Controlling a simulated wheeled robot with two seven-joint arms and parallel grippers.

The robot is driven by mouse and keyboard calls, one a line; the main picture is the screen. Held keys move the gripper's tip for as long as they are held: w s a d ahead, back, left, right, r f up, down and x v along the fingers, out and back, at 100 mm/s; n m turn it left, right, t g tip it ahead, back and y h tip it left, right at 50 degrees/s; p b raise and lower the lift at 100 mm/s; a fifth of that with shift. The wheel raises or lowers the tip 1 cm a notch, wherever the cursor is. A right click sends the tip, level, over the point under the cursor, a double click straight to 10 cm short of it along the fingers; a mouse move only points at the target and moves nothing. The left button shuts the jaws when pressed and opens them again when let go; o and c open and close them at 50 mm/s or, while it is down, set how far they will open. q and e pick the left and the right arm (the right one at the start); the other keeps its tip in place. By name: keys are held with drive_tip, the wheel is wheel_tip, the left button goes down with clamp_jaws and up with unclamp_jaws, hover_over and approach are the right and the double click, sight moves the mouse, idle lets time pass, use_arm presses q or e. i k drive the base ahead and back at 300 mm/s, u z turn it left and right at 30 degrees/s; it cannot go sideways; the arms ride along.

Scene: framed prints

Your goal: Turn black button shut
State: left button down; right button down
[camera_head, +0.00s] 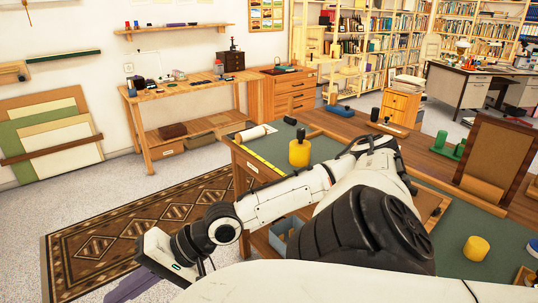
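A yellow cylinder (299,155) with a black top (299,133) stands upright on the green mat (318,146) of the near workbench. I cannot tell whether this top is the black button. Other small black pieces (375,114) stand farther back, too small to make out. A white and black arm of mine folds across the middle of the view. Its gripper (130,287), apparently my left one, is low at the left over the rug, well away from the bench top. My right gripper is not in view.
A white roll (252,133) and a yellow strip (264,162) lie at the bench's left end. A yellow block (476,248), a green piece (446,144) and an upright framed board (495,155) are at the right. The patterned rug (110,228) at the left is clear.

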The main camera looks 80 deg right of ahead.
sight(436, 211)
drive_tip(key=z, duration=3.55)
